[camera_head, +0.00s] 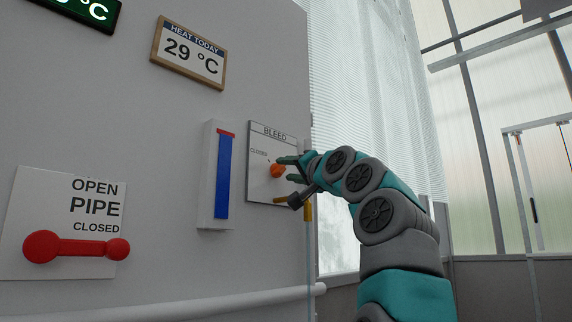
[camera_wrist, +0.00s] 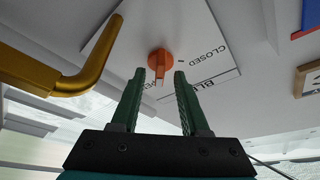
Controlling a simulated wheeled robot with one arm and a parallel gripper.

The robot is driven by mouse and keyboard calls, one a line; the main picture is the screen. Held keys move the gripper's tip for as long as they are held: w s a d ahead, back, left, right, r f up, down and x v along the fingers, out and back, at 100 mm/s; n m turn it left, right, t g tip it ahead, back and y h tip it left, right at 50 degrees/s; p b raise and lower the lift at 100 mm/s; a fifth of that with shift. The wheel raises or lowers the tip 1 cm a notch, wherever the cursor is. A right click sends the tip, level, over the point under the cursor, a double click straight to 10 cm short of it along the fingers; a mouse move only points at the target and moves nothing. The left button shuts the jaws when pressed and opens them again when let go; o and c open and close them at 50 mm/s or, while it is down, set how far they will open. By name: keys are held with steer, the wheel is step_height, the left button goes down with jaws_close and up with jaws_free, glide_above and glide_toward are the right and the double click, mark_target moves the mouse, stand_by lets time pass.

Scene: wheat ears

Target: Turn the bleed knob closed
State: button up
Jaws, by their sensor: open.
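The bleed knob (camera_head: 277,171) is orange and sits on the white plate (camera_head: 262,190) headed BLEED, with a CLOSED mark at its upper left. In the wrist view the knob (camera_wrist: 160,62) lies just beyond the fingertips, between their lines, and its pointer aims down toward my gripper, away from the CLOSED lettering. My gripper (camera_head: 291,169) comes from the right in front of the plate. In the wrist view my gripper (camera_wrist: 160,76) is open, with its two green fingers apart. I cannot tell whether a finger touches the knob.
A brass bent pipe (camera_wrist: 90,75) is close to the left finger in the wrist view. A blue level gauge (camera_head: 223,175) is left of the plate. Further left is a red pipe lever (camera_head: 78,247) by the CLOSED label. A white rail (camera_head: 220,304) runs below.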

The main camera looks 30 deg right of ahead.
steer(key=shift+w+r, duration=0.2)
steer(key=shift+w, duration=0.5)
steer(key=shift+c, duration=0.3)
jaws_close()
